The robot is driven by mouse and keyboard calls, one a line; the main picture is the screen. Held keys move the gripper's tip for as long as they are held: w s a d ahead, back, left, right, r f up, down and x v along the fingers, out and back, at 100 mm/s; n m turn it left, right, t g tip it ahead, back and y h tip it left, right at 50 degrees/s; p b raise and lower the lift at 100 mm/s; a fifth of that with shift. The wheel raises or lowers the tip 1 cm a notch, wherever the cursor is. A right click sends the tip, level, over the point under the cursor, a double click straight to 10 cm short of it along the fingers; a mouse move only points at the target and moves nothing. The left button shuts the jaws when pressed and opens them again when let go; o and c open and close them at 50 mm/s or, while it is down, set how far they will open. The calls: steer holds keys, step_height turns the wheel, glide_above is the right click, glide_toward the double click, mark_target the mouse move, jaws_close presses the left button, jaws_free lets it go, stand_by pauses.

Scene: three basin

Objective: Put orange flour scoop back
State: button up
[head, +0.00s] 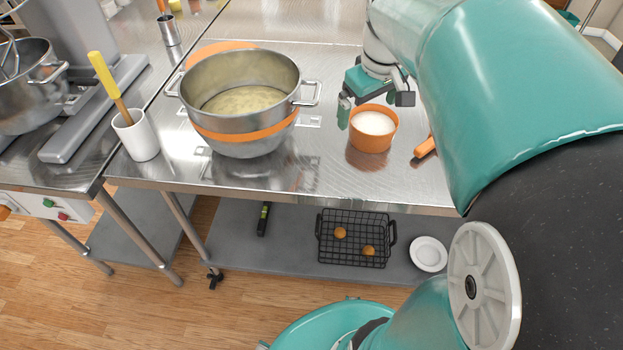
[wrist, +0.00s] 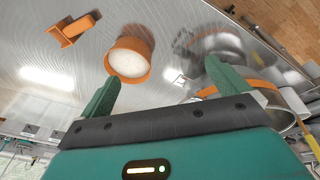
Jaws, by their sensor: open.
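The orange flour scoop (wrist: 75,28) lies on the steel table at the upper left of the wrist view. In the head view only its orange end (head: 425,147) shows, partly hidden by my arm. An orange tub of white flour (head: 373,128) stands upright beside it; it also shows in the wrist view (wrist: 128,57). My gripper (head: 374,100) is open and empty, just behind and above the tub in the head view. In the wrist view its two green fingers (wrist: 161,70) are spread wide, with nothing between them. The scoop is apart from the gripper.
A large steel pot with an orange band (head: 245,135) stands left of the tub. A white cup (head: 137,137) holds a yellow-handled tool. A mixer bowl (head: 25,90) is at far left. A wire basket (head: 355,252) and white plate (head: 428,254) sit on the lower shelf.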

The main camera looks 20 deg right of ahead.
steer(key=s+a+f+t, duration=0.1)
steer(key=s+a, duration=0.4)
steer(key=a, duration=0.3)
steer(key=s+a+f+m+t+y, duration=0.1)
steer(key=s+a+t, duration=0.1)
steer(key=s+a, duration=0.4)
steer(key=a, duration=0.3)
steer(key=shift+s+a+f+m, duration=0.15)
steer(key=shift+a+f+m, duration=0.05)
steer(key=shift+f+m, duration=0.1)
